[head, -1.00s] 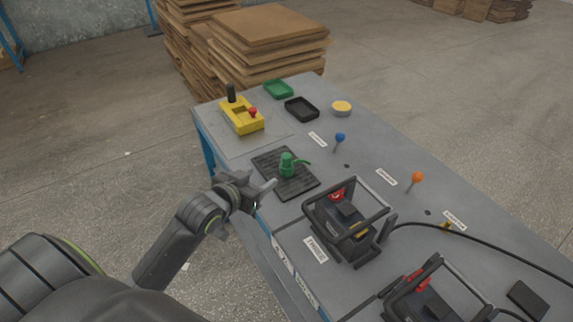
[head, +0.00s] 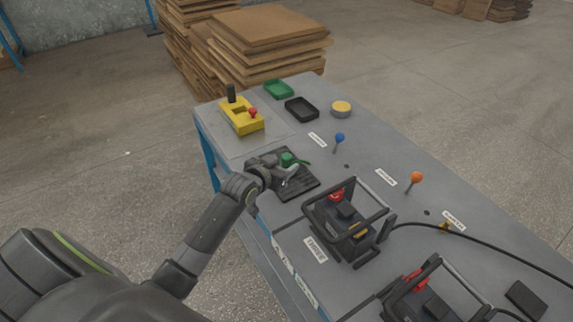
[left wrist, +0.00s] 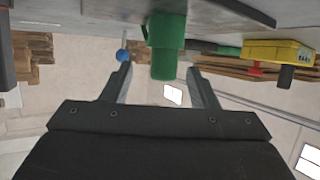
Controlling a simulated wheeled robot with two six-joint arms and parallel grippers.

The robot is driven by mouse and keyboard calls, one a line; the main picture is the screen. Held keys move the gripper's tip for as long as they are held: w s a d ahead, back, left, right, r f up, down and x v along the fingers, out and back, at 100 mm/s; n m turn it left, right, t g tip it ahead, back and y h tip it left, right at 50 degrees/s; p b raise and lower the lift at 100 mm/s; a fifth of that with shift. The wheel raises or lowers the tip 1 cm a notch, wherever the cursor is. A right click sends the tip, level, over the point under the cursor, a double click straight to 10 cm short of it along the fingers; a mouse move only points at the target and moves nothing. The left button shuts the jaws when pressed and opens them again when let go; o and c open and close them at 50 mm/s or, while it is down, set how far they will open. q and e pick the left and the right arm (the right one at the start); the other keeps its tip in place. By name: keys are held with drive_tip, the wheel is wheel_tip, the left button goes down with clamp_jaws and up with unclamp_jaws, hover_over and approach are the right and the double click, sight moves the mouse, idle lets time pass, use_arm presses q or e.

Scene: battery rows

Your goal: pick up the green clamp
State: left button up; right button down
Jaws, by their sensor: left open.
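In the left wrist view, which looks upside down, the green clamp (left wrist: 166,45) shows between the two spread fingers of the left gripper (left wrist: 163,85). The fingers stand apart on either side, with gaps between them and the clamp. My right gripper is not in view.
A green tray (head: 278,89), a black tray (head: 302,109) and a yellow-topped round tin (head: 341,108) are at the far end.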

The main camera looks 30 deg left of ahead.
sight(284, 161)
use_arm(q)
drive_tip(key=shift+a+x, duration=0.2)
drive_tip(key=shift+x, duration=1.9)
drive_tip(key=c, duration=1.1)
drive_tip(key=shift+o, duration=0.2)
drive_tip(key=shift+r, duration=0.15)
